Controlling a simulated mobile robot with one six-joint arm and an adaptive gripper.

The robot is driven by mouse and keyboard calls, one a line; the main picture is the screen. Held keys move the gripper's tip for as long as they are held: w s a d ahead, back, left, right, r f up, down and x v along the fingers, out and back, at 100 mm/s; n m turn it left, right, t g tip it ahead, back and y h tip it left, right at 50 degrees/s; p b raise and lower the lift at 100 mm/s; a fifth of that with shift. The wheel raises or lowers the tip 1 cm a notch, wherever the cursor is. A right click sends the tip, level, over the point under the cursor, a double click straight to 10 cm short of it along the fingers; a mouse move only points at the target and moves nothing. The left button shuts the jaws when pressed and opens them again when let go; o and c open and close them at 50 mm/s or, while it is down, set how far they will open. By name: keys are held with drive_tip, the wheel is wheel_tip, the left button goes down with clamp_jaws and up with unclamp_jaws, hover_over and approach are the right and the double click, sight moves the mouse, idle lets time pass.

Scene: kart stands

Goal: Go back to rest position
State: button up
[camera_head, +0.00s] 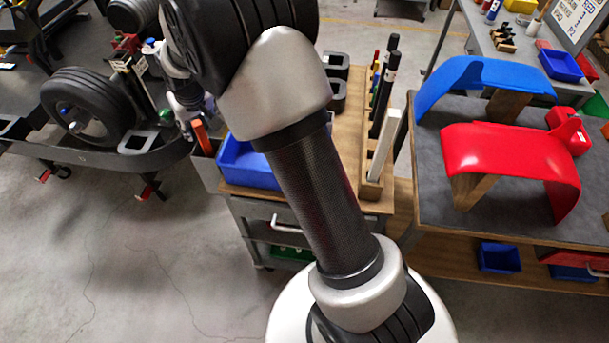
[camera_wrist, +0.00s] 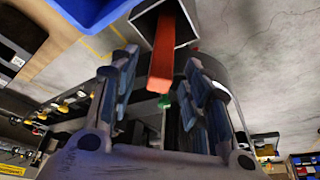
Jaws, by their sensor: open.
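My gripper (camera_head: 184,98) is at the left of the tool cart, just above an orange-red bar (camera_head: 202,137). In the wrist view my gripper (camera_wrist: 163,60) has its two fingers spread apart. The red bar (camera_wrist: 161,62) shows between them and stands in a grey square holder (camera_wrist: 143,20). The fingers do not appear closed on it. In the head view my arm hides part of the cart top.
A blue bin (camera_head: 245,168) and a wooden rack (camera_head: 372,190) with upright tools are on the cart. A kart with a black tyre (camera_head: 88,105) is at left. A table (camera_head: 430,195) with red (camera_head: 510,152) and blue (camera_head: 470,78) panels is at right. Floor at lower left is clear.

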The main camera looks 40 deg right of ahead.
drive_tip(key=s+r, duration=1.6)
drive_tip(key=s, duration=0.3)
drive_tip(key=s+d, duration=0.1)
drive_tip(key=s, duration=1.7)
drive_tip(key=shift+s+f, duration=0.25)
drive_tip(key=shift+s, duration=0.1)
